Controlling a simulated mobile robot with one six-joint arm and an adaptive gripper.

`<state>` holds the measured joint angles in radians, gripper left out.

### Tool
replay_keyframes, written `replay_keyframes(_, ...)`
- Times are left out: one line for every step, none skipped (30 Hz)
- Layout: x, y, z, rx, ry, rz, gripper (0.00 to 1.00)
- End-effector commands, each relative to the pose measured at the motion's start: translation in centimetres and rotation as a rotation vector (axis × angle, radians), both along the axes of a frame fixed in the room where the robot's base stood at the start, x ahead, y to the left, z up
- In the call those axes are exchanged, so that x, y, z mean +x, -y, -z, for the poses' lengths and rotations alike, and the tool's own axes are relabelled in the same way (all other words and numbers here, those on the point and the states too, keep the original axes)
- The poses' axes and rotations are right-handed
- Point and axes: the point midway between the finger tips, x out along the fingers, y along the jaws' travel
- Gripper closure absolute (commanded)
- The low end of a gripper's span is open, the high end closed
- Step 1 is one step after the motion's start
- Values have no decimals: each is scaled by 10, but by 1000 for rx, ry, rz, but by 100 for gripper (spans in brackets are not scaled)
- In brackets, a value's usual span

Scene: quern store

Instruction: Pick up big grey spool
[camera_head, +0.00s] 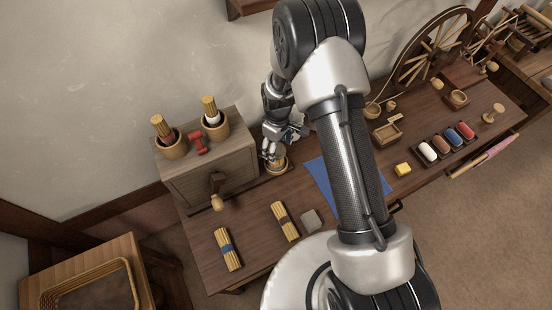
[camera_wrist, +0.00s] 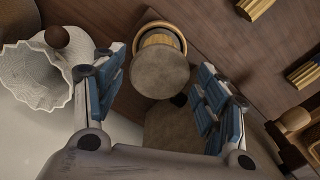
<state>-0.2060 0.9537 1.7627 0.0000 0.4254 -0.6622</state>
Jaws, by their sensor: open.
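A round, flat-topped grey thing, which looks like the big grey spool (camera_wrist: 160,74), stands in or over a round wooden holder (camera_wrist: 148,29) in the wrist view. In the head view the holder (camera_head: 283,166) is on the workbench, right of the wooden box. My gripper (camera_head: 270,155) is right above it, pointing down. In the wrist view my gripper (camera_wrist: 165,80) is open, with one blue-padded finger on each side of the grey top. I cannot tell whether the fingers touch it. In the head view my gripper hides most of the spool.
A white fluted vessel (camera_wrist: 35,78) is close by in the wrist view. A blue cloth (camera_head: 322,183), straw bundles (camera_head: 285,221) and a grey block (camera_head: 311,220) lie on the workbench (camera_head: 255,222).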

Motion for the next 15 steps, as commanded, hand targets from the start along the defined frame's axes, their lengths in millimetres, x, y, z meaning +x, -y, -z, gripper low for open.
replay_keyframes(0, 0, 9, 0, -1, 0, 34)
replay_keyframes(0, 0, 13, 0, -1, 0, 34)
replay_keyframes(0, 0, 16, 0, -1, 0, 34)
replay_keyframes(0, 0, 17, 0, 0, 0, 34)
replay_keyframes(0, 0, 19, 0, 0, 0, 34)
replay_keyframes(0, 0, 20, 0, 1, 0, 34)
replay_keyframes(0, 0, 21, 0, 1, 0, 34)
replay_keyframes(0, 0, 22, 0, 1, 0, 34)
replay_keyframes(1, -1, 24, 1, 1, 0, 34)
replay_keyframes(1, -1, 27, 0, 0, 0, 34)
replay_keyframes(1, -1, 30, 0, 0, 0, 34)
replay_keyframes(1, -2, 36, -1, -1, 0, 34)
replay_keyframes(1, -3, 41, 0, -1, 0, 34)
replay_keyframes(2, -3, 45, 0, -1, 0, 34)
replay_keyframes(2, -4, 52, 0, -1, 0, 34)
